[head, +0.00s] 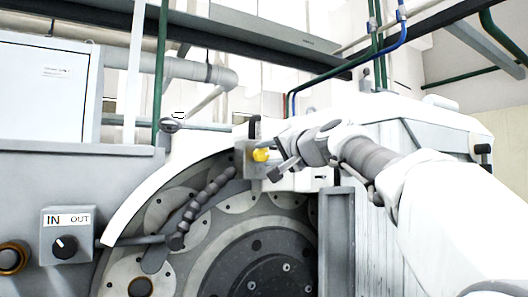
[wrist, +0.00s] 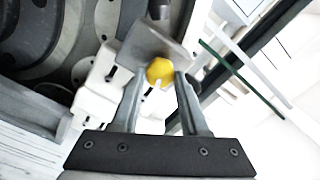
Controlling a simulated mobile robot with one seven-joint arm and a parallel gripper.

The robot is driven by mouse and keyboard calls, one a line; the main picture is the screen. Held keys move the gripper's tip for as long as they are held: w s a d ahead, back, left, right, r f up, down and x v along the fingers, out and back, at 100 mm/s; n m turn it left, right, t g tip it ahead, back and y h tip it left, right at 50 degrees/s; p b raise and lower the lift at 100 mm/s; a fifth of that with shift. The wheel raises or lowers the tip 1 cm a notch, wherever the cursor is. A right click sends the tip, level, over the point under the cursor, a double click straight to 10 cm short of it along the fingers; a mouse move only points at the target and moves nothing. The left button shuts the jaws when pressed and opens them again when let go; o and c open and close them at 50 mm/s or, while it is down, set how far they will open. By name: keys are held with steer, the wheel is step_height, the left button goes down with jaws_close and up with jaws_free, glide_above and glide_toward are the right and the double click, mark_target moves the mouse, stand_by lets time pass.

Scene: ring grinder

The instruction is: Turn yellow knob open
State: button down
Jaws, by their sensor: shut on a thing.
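The yellow knob (head: 261,155) sits on the face of a small grey block (head: 246,163) at the top of the round grinder housing. My gripper (head: 277,163) comes in from the right, with its fingertips at the knob. In the wrist view the knob (wrist: 160,71) shows between the two finger ends, and my gripper (wrist: 158,80) is shut on it. The grey block (wrist: 150,45) is just beyond the fingertips. The knob's far side and its stem are hidden.
A segmented grey hose (head: 205,205) curves over the grinder's round face (head: 265,260) below left. An IN/OUT switch box (head: 66,236) is at the lower left. A white housing (head: 400,110) and blue and green pipes stand close behind my arm.

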steer(key=m+p, duration=0.1)
steer(key=m, duration=0.4)
steer(key=shift+p, duration=0.3)
steer(key=shift+f+m+p, duration=0.1)
steer(key=shift+m+p, duration=0.4)
steer(key=shift+m, duration=1.3)
steer(key=shift+c, duration=2.1)
jaws_free()
steer(key=b+v, duration=0.4)
steer(key=v, duration=1.3)
steer(key=shift+s+d, duration=0.15)
steer(key=shift+s, duration=0.05)
